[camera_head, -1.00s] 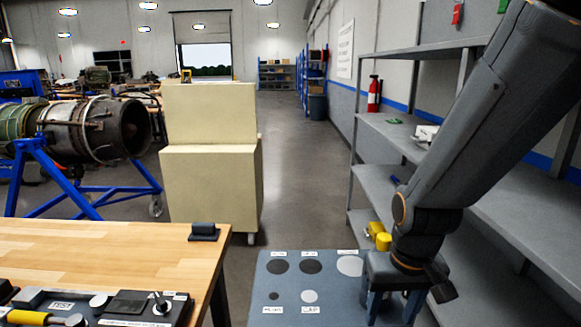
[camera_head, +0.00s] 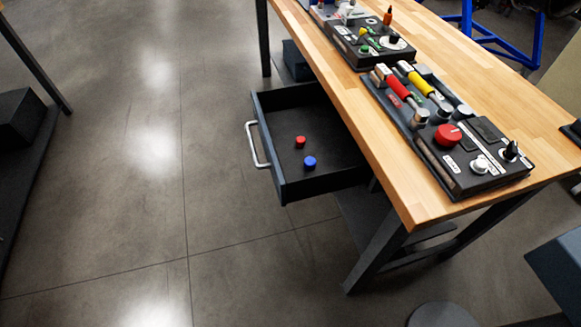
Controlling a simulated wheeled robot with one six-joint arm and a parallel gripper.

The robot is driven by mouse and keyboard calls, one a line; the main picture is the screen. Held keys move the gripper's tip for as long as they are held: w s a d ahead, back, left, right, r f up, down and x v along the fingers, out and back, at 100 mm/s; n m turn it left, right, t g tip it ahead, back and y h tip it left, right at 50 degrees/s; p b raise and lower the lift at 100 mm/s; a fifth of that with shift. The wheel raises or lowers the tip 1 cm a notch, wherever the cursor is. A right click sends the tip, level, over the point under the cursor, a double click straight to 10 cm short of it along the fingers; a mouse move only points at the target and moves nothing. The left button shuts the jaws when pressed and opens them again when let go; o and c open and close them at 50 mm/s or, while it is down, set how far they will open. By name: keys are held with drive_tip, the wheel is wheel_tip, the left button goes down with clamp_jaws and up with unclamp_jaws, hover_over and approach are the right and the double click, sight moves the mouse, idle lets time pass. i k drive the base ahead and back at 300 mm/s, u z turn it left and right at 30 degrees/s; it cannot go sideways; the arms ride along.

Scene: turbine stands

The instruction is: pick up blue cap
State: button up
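The blue cap (camera_head: 309,162) lies on the floor of an open dark drawer (camera_head: 262,110) under the wooden workbench. A red cap (camera_head: 300,141) lies just behind it in the same drawer, a little apart from it. The drawer is pulled out to the left and has a silver handle (camera_head: 256,146). My gripper and arm are not in this view.
The wooden workbench (camera_head: 440,45) holds black panels (camera_head: 450,150) with tools, knobs and a large red button. A dark table leg (camera_head: 375,250) stands in front of the drawer. The concrete floor (camera_head: 120,190) left of the drawer is clear.

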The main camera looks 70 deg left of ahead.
sight(310, 162)
drive_tip(key=k, duration=1.3)
drive_tip(key=u, duration=0.65)
drive_tip(key=i, duration=1.25)
drive_tip(key=z, duration=0.1)
